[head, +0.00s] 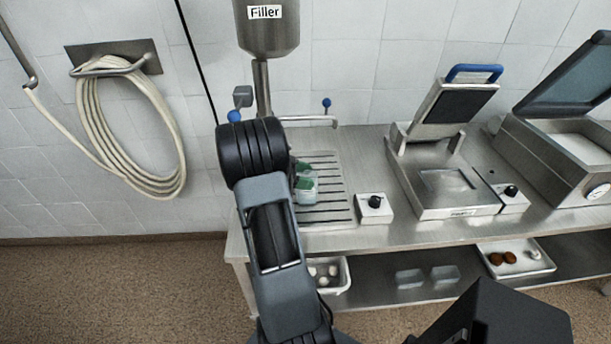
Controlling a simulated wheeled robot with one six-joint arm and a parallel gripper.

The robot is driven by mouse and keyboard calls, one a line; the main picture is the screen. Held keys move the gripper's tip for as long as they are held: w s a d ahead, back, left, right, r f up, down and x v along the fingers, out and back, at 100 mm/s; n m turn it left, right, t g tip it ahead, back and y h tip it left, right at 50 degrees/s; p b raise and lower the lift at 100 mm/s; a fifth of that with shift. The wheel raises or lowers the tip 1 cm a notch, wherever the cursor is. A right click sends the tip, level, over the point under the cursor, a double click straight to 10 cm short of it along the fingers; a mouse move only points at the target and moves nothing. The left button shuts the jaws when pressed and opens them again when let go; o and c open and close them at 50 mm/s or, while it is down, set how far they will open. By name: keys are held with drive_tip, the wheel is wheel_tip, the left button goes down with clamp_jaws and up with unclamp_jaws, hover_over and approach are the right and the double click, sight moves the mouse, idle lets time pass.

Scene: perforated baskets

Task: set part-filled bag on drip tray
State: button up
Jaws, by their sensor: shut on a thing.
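The drip tray (335,205) is a slatted metal panel set into the left end of the steel bench, below the filler (268,32). A small pale, see-through thing with green parts (306,190), which looks like the bag, shows just right of my arm's black joint, over the tray slats. Its left side is hidden by my arm, and I cannot tell whether it touches the tray. My arm reaches up across the tray's left side. My gripper's fingers are hidden behind the arm.
A small knob box (374,208) stands right of the tray. Further right are a device with a raised, blue-handled lid (467,90) and an open-lidded machine (570,130). A rail (308,121) runs behind the tray. The shelf below holds a white basket (343,276) and a tray (515,260).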

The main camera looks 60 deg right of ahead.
drive_tip(key=shift+f, duration=0.15)
drive_tip(key=o, duration=1.2)
drive_tip(key=shift+c, duration=0.2)
drive_tip(key=shift+w+a+r, duration=0.1)
drive_tip(key=shift+w+r, duration=0.1)
drive_tip(key=shift+r, duration=0.05)
drive_tip(key=b+v, duration=0.1)
drive_tip(key=v, duration=1)
drive_tip(key=shift+w+a, duration=0.2)
drive_tip(key=shift+w, duration=0.05)
